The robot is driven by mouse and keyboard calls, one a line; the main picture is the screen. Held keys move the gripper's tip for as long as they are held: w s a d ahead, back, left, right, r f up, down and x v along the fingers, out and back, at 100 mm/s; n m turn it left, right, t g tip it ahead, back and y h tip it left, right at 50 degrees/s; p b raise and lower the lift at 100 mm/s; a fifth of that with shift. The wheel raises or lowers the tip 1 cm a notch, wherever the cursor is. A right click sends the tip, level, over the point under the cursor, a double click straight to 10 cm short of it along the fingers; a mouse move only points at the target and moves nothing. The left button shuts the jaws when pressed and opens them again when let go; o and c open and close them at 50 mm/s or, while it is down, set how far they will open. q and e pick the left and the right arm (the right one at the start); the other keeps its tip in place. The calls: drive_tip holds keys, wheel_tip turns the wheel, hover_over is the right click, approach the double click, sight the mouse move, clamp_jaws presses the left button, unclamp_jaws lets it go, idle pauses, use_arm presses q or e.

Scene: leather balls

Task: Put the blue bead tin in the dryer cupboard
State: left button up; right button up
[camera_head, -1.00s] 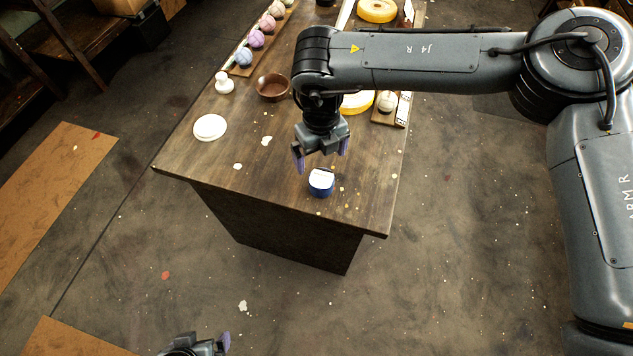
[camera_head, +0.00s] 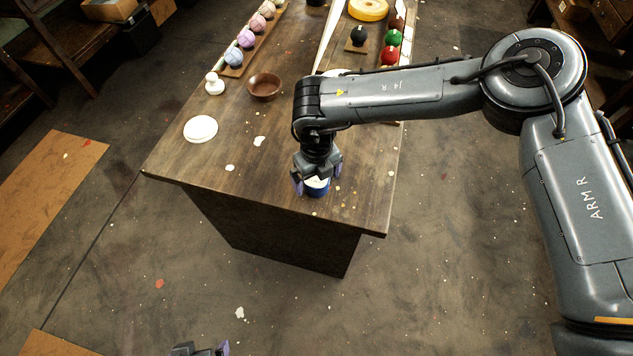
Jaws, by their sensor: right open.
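The blue bead tin (camera_head: 317,190), small and round with a white top, stands on the dark wooden table (camera_head: 215,165) near its front edge. My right gripper (camera_head: 317,183) is open and low over the tin, with its fingers at the tin's two sides. The gripper hides part of the tin's top, and I cannot tell whether the fingers touch it. Only a tip of my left gripper (camera_head: 205,350) shows at the bottom edge, and its jaws cannot be judged. I cannot make out a dryer cupboard in this view.
A white disc (camera_head: 201,129), a white knobbed piece (camera_head: 214,84) and a brown bowl (camera_head: 264,86) stand on the left of the table. A rack of pastel balls (camera_head: 246,39) lies behind. Green (camera_head: 393,37) and red (camera_head: 390,56) balls stand at the far right. The table's front left is mostly clear.

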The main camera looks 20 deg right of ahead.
drive_tip(key=shift+c, duration=0.5)
drive_tip(key=c, duration=1.1)
